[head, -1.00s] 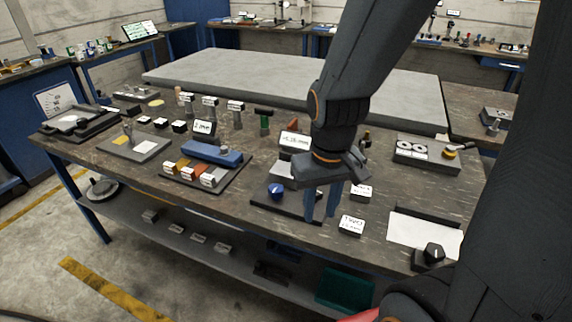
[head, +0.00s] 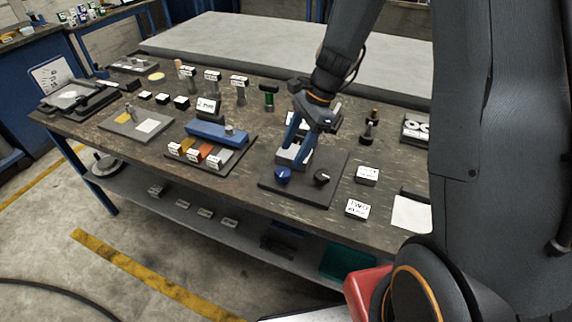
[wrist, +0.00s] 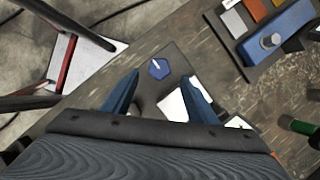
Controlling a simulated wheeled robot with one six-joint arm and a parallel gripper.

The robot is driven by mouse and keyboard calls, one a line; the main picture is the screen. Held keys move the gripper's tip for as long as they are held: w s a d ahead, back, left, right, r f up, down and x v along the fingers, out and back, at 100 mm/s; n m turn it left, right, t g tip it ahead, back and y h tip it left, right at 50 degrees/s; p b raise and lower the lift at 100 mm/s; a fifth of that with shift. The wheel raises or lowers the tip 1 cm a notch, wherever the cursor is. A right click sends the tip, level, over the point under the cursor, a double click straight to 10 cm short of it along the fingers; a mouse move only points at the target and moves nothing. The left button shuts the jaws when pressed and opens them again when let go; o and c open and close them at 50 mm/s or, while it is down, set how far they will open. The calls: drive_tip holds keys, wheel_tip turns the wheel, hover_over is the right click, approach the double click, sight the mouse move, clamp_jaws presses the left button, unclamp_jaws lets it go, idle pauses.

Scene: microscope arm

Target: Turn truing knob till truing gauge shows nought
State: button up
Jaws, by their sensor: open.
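A blue knob (head: 283,175) with a white pointer line stands at the front left of a dark base plate (head: 322,195). A black knob (head: 321,177) stands to its right. The pictures do not show which is the truing knob. My gripper (head: 293,157) is open and empty, its blue fingers pointing down over the plate, behind the blue knob in the head view. In the wrist view the blue knob (wrist: 158,69) appears in the gap near the fingertips, with no contact visible. The gauge display (head: 294,121) is mostly hidden behind my gripper, so its reading cannot be read.
Small white labelled blocks (head: 367,175) stand right of the plate. A blue device (head: 215,134) and a tray of coloured blocks stand to the left. A green-topped post (head: 269,94) stands behind. The bench's front edge is close to the plate.

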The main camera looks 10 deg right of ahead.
sight(284, 171)
drive_tip(key=p+x, duration=0.1)
drive_tip(key=x, duration=0.5)
drive_tip(key=shift+s+f, duration=0.1)
drive_tip(key=shift+f, duration=0.3)
drive_tip(key=c, duration=1.1)
